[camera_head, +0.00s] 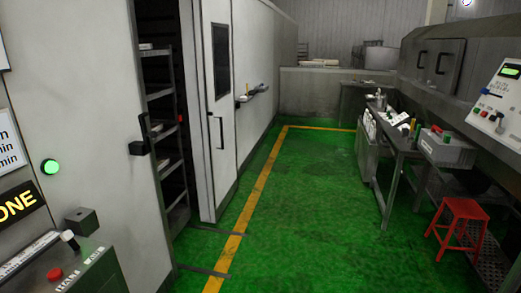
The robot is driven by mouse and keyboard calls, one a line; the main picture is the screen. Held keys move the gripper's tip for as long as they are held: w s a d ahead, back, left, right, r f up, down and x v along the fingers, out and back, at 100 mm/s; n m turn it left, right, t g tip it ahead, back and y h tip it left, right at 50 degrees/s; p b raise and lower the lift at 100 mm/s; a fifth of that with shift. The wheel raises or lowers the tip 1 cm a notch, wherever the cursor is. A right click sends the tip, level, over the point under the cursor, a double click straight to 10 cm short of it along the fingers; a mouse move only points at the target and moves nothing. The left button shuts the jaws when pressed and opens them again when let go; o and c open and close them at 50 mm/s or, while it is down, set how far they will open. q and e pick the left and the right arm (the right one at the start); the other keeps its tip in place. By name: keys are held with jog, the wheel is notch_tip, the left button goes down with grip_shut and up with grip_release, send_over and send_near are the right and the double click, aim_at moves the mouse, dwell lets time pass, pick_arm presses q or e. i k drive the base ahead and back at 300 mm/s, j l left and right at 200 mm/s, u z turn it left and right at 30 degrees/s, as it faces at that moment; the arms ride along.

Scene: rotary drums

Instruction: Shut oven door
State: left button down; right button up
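Inside the opening stands a tall metal rack (167,142) with several shelves. A dark latch-like fitting (140,147) sits on the pale oven front (95,100) beside the opening. Neither of my grippers shows in this view.
Green floor (295,220) with a yellow line (255,195) is clear in the middle. A cluttered work table (395,146) and a red stool (462,212) stand at the right.

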aim_at(214, 37)
jog(key=i, duration=5.1)
jog(key=i+j+z, duration=0.1)
jog(key=i, duration=0.75)
jog(key=i+j+z, duration=0.15)
jog(key=i, duration=0.75)
